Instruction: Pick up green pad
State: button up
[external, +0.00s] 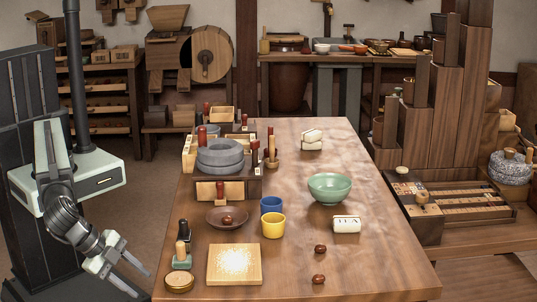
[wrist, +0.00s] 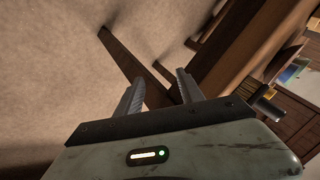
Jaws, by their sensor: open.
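A small green pad (external: 181,263) with an upright wooden knob (external: 181,248) stands near the front left corner of the wooden table (external: 330,262). I cannot tell if the knob belongs to it. My gripper (external: 143,284) is left of the table's left edge, pointing down and to the right, apart from the pad. In the wrist view my gripper (wrist: 160,74) is open, with nothing between its two fingers. The wrist view shows floor and the table's side; I cannot make out the green pad there.
A brown dish (external: 227,218), blue cup (external: 271,205) and yellow cup (external: 273,226) are farther back.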

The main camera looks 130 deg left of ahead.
aim_at(180, 243)
jog(key=w+a+r+n+t+y+p, duration=0.1)
jog(key=w+r+n+t+y, duration=0.15)
jog(key=r+n, duration=0.35)
jog(key=w+a+r+n+t+y, duration=0.1)
jog(key=w+r+n+t+y, duration=0.15)
jog(key=r, duration=0.55)
jog(key=shift+n+g, duration=0.3)
jog(key=shift+n, duration=0.15)
jog(key=b+x, duration=0.1)
jog(key=x, duration=0.1)
jog(key=b+x, duration=0.1)
jog(key=x, duration=0.2)
jog(key=b+x, duration=0.1)
jog(key=x, duration=0.2)
jog(key=shift+f, duration=0.45)
jog(key=shift+d, duration=0.1)
grip_shut()
